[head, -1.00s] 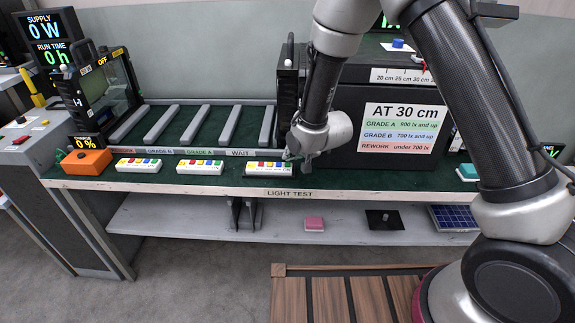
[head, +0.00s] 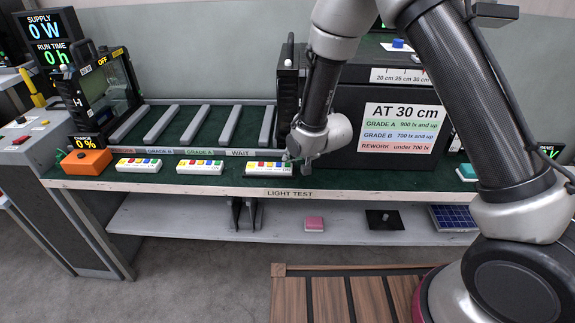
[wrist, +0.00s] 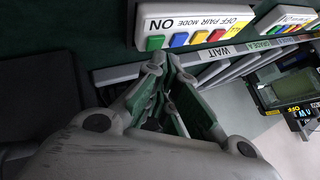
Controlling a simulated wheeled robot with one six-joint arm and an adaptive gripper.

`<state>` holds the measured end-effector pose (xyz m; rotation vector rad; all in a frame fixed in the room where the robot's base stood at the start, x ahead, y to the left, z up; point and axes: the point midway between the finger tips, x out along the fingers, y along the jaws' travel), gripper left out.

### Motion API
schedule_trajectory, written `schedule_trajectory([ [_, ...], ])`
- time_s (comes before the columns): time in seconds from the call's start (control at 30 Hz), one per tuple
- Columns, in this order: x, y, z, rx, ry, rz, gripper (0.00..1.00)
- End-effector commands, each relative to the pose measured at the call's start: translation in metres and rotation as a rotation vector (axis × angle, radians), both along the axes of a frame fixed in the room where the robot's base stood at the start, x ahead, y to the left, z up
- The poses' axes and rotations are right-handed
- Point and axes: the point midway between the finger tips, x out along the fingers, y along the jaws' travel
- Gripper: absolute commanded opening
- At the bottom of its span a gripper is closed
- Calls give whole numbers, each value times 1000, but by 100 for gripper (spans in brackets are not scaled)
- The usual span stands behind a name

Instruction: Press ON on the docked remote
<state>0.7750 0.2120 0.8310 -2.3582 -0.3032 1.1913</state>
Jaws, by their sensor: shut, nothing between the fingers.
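A white remote (head: 269,168) with a row of coloured buttons lies at the front of the bench by the WAIT label. In the wrist view the same remote (wrist: 195,28) appears upside down, lettered ON, MODE, PAIR and OFF. Its green button (wrist: 155,43) is beside the ON lettering. My gripper (wrist: 165,62) is shut and empty, with its tips close to the green button end. I cannot tell whether they touch it. In the head view my gripper (head: 300,168) is at the remote's right end and hides part of it.
Two similar remotes (head: 200,167) (head: 138,165) lie to the left. An orange block (head: 87,162) sits by a display reading CHARGE 0%. A dark box (head: 400,130) with an AT 30 cm sign stands right behind my gripper. Slatted bays (head: 195,123) behind look empty.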

Motion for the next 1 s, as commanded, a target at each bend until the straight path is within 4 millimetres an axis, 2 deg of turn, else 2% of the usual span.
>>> schedule_trajectory([
  [1.0, 0, 0, -9, -1, 1, 0, 0],
])
